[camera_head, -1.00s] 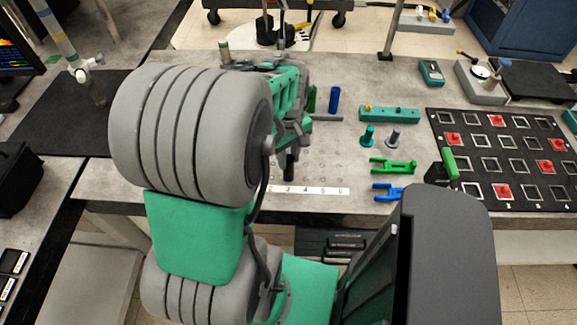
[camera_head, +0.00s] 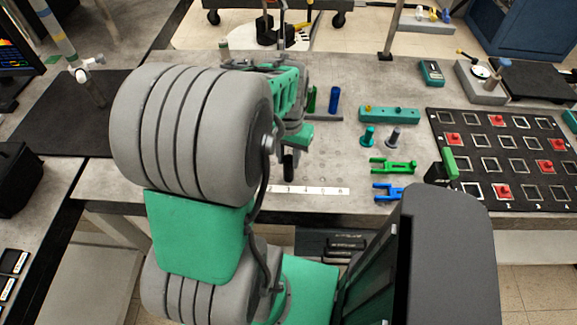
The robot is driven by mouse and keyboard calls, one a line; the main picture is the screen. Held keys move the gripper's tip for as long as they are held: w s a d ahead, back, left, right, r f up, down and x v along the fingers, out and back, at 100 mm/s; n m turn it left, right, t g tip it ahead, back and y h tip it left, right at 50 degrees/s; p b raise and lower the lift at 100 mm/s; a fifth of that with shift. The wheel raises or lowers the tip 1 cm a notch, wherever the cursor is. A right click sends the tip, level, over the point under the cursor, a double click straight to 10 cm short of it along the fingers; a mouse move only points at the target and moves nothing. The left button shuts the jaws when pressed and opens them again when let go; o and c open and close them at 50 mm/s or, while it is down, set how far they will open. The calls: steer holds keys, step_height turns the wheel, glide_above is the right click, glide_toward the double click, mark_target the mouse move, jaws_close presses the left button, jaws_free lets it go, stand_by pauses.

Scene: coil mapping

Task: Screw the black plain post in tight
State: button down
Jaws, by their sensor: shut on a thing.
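The black post (camera_head: 288,170) stands near the table's front edge, just behind the numbered white strip (camera_head: 318,190). Only its lower part shows. My gripper (camera_head: 289,153) is over its upper part and shut on it. My arm and wrist hide much of the gripper and the left part of the strip. Whether the post's lower end sits in a hole of the table, and how deep, I cannot tell.
Green (camera_head: 311,99) and blue (camera_head: 334,99) posts stand behind the gripper. A teal post (camera_head: 368,137) and a grey post (camera_head: 393,138) stand to the right, near green (camera_head: 393,167) and blue (camera_head: 388,191) forked pieces. A black board (camera_head: 505,155) lies farther right.

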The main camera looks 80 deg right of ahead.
steer(key=m, duration=0.4)
steer(key=c, duration=1)
jaws_free()
steer(key=shift+c, duration=0.2)
